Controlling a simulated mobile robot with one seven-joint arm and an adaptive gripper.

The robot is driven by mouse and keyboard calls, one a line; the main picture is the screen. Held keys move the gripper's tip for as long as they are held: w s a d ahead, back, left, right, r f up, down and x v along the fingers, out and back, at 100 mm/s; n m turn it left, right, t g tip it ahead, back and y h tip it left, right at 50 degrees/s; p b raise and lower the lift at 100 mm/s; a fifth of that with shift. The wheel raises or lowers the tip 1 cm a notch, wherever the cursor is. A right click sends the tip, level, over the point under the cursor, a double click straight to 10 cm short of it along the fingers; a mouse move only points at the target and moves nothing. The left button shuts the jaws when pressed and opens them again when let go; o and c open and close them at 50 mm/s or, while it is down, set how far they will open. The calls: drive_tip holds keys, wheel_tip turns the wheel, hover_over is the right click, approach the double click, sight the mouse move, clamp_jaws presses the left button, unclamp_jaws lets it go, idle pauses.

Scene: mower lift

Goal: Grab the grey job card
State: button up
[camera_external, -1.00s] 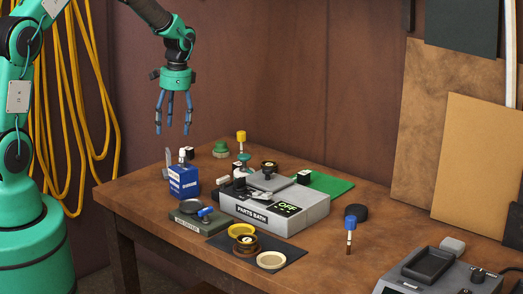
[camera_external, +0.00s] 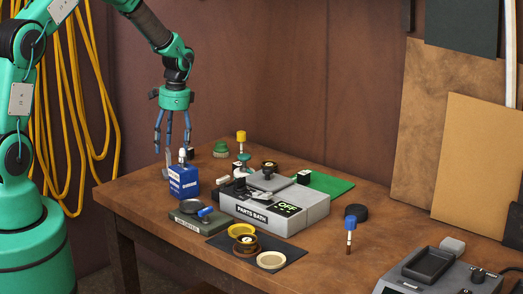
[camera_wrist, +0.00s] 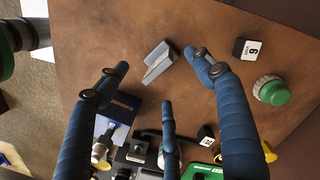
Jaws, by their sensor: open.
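What looks like the grey job card (camera_wrist: 158,62) stands in a small grey block shape on the bare wood, between and just ahead of my fingertips in the wrist view. In the external view its thin grey form (camera_external: 168,172) shows at the table's far left, behind the blue box, partly hidden by my fingers. My gripper (camera_external: 172,150) hangs above it with three blue fingers pointing down. In the wrist view my gripper (camera_wrist: 160,75) is open, its fingers spread around the card's area, holding nothing. I cannot tell any touch.
A blue box (camera_external: 183,183) with a white-topped bottle stands close in front. The grey parts bath (camera_external: 285,222) fills the table's middle. The wood behind the card is clear.

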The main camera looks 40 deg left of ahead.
sight(169, 163)
drive_tip(key=shift+s+a+f, duration=0.1)
drive_tip(key=shift+f, duration=1.35)
drive_tip(key=shift+s+a+f+b, duration=0.15)
drive_tip(key=shift+f+b, duration=0.2)
drive_tip(key=shift+f, duration=0.95)
drive_tip(key=shift+s+f+b, duration=0.15)
drive_tip(key=shift+f+b, duration=0.15)
drive_tip(key=shift+f, duration=0.95)
drive_tip(key=shift+c, duration=0.3)
drive_tip(key=c, duration=1.3)
